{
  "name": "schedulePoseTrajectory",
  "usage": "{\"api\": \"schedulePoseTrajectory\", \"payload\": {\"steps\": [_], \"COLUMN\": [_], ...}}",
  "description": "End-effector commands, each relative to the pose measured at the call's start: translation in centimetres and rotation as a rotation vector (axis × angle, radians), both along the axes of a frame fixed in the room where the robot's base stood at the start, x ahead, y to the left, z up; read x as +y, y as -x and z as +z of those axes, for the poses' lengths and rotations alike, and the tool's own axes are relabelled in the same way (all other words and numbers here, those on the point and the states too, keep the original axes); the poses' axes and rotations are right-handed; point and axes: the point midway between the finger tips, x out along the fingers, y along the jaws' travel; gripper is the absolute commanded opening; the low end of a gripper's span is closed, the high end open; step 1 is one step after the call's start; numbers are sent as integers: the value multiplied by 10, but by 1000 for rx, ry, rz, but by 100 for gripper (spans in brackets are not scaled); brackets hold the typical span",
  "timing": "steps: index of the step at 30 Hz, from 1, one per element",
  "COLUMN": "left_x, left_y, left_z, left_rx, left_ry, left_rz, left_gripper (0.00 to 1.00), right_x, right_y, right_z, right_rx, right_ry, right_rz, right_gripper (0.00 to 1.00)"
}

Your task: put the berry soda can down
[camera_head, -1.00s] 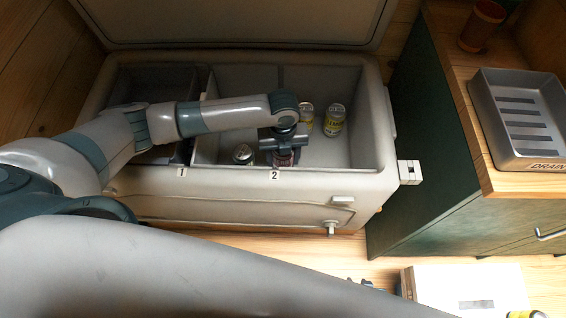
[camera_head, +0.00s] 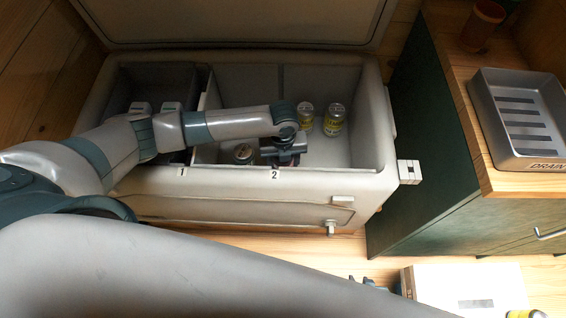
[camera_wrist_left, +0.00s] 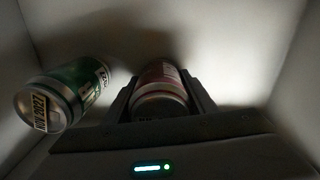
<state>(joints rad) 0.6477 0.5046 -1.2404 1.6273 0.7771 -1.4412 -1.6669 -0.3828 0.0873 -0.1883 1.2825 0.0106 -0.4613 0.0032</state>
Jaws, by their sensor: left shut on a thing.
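The berry soda can (camera_wrist_left: 160,90), pinkish red with a metal rim, is between my left gripper's fingers (camera_wrist_left: 160,92) in the left wrist view. In the head view my left gripper (camera_head: 283,153) is low inside compartment 2 of the cooler (camera_head: 250,192), near its front wall. It is shut on the can, which it hides there. Whether the can touches the floor cannot be told. A green can (camera_wrist_left: 68,95) lies left of it in the wrist view; its top shows in the head view (camera_head: 243,152). My right gripper (camera_head: 366,284) shows only partly at the bottom, its jaws unclear.
Two yellow cans (camera_head: 305,117) (camera_head: 334,120) stand at the back of compartment 2. Its right side is bare. Two pale-topped items (camera_head: 140,107) (camera_head: 172,107) are in compartment 1, partly behind my arm. A counter with a drain tray (camera_head: 525,115) stands to the right.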

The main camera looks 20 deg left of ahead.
Motion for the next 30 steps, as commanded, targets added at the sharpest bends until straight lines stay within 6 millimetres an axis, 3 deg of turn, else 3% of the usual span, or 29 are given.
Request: {"api": "schedulePoseTrajectory", "payload": {"steps": [4,5,6,7,20,30], "left_x": [0,0,0,0,0,0], "left_y": [-1,0,0,0,0,-2], "left_z": [-3,-3,-3,-3,3,46], "left_rx": [-1,0,0,0,-1,-4], "left_ry": [0,0,0,0,0,1], "left_rz": [0,0,0,0,0,0], "left_gripper": [17,58,68,70,70,70], "right_x": [1,1,2,2,9,4], "right_y": [2,3,3,3,3,3], "right_z": [-2,-2,-2,-2,0,0], "right_rx": [9,11,14,15,5,0], "right_ry": [0,0,0,-1,-11,-6], "right_rz": [0,0,-1,-1,-4,-2], "right_gripper": [31,31,31,31,31,31]}}
